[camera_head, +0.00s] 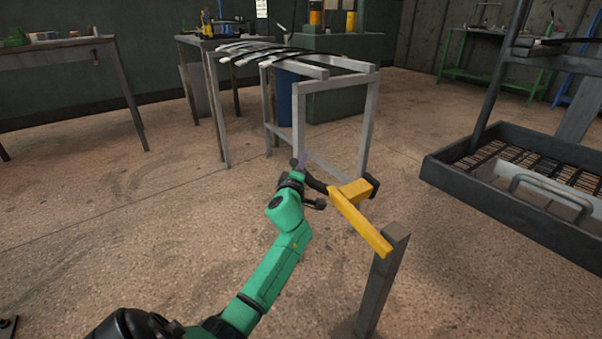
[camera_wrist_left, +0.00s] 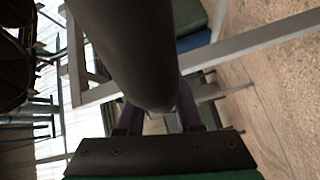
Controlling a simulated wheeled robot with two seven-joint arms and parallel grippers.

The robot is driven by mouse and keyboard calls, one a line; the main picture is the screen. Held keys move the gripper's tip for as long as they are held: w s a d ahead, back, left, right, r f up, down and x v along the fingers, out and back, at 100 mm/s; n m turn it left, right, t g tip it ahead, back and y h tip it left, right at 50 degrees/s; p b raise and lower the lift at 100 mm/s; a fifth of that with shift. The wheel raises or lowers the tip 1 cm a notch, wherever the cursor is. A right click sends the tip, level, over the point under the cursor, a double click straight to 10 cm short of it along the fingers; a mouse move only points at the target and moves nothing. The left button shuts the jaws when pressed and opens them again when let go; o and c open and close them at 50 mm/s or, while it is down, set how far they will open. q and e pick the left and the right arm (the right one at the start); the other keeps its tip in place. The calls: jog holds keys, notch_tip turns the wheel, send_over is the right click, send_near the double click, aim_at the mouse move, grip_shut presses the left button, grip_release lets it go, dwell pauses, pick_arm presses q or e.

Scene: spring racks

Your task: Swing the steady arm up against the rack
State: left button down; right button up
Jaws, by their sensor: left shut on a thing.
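The steady arm (camera_head: 358,218) is a yellow bar pivoted on a short grey post (camera_head: 383,280). A yellow block and a dark grip (camera_head: 316,184) stand at its far end. My left gripper (camera_head: 301,163) is shut on this dark grip. In the left wrist view the dark, rounded grip (camera_wrist_left: 125,50) lies between my two purple fingers (camera_wrist_left: 158,115) and fills much of the picture. The rack (camera_head: 338,84) is a light grey metal frame beyond my gripper. The yellow arm stands apart from it, on the near side. My right gripper is out of view.
A large dark tray frame (camera_head: 500,200) stands at the right. A workbench (camera_head: 60,50) is at the far left.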

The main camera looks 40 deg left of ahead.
pick_arm(q)
jog(key=s+d+r+m+t, duration=0.1)
jog(key=d+r+m+t, duration=0.15)
jog(key=r, duration=0.35)
jog(key=s+d+r+m+t+b, duration=0.1)
jog(key=d+r+m, duration=0.15)
jog(key=r, duration=0.25)
jog(key=s+d+r+m+t, duration=0.1)
jog(key=d+r+t, duration=0.1)
jog(key=d+r, duration=0.3)
jog(key=s+d+r+m+t+h, duration=0.1)
jog(key=s+d+r+m+h, duration=0.1)
jog(key=d+m, duration=0.3)
jog(key=s+d+r+m+t+h, duration=0.2)
jog(key=d+r+m+h, duration=0.2)
jog(key=d, duration=0.4)
jog(key=s+d+r+m+t+h+b, duration=0.1)
jog(key=s+d+r+m+t+h, duration=0.1)
jog(key=d+r+m+h, duration=0.2)
jog(key=d+m+h, duration=0.1)
jog(key=d+m, duration=0.2)
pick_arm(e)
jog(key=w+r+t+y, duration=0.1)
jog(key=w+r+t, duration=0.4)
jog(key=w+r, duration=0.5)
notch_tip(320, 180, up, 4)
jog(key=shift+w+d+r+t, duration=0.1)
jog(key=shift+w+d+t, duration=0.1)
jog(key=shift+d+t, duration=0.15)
